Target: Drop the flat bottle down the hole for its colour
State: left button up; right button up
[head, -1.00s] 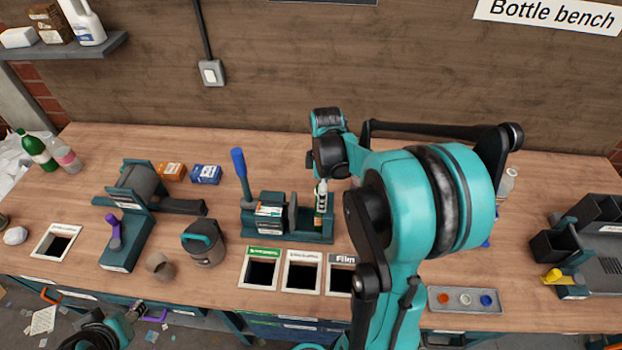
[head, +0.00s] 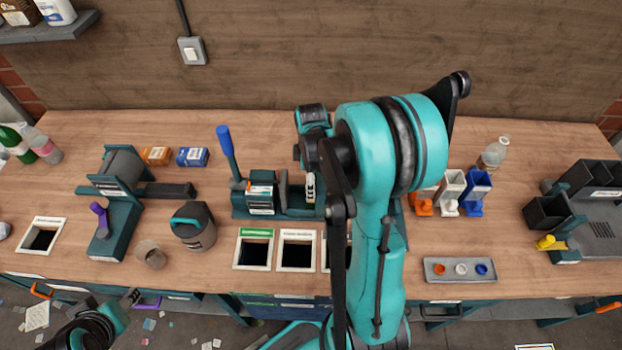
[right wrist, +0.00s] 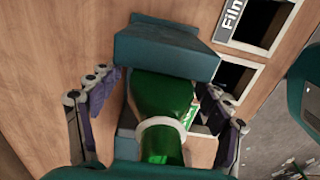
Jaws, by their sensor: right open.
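The green bottle (right wrist: 164,97) with a pale ring at its neck shows in the right wrist view, in the press (right wrist: 165,52). My right gripper (right wrist: 163,112) is open, its fingers apart on either side of the bottle. How flat the bottle is, I cannot tell. In the head view my right arm hides much of the press (head: 262,208) and the bottle. The green-labelled hole (head: 256,232) and the middle hole (head: 298,236) lie in front of the press. The Film hole (right wrist: 230,16) is mostly behind my arm in the head view. My left gripper (head: 131,297) is low at the lower left.
The press's blue lever (head: 227,150) stands upright. A lidded grey container (head: 193,228) and small cup (head: 150,255) stand left of the holes. Colour cups (head: 450,192) and a tray of discs (head: 461,280) are at right. A clear bottle (head: 493,153) stands behind the cups.

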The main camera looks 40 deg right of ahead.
jog(key=c, duration=1.2)
jog(key=shift+r, duration=0.15)
jog(key=shift+r+p, duration=3.25)
jog(key=shift+r, duration=1.25)
jog(key=shift+r+p, duration=2.2)
jog(key=shift+r, duration=0.7)
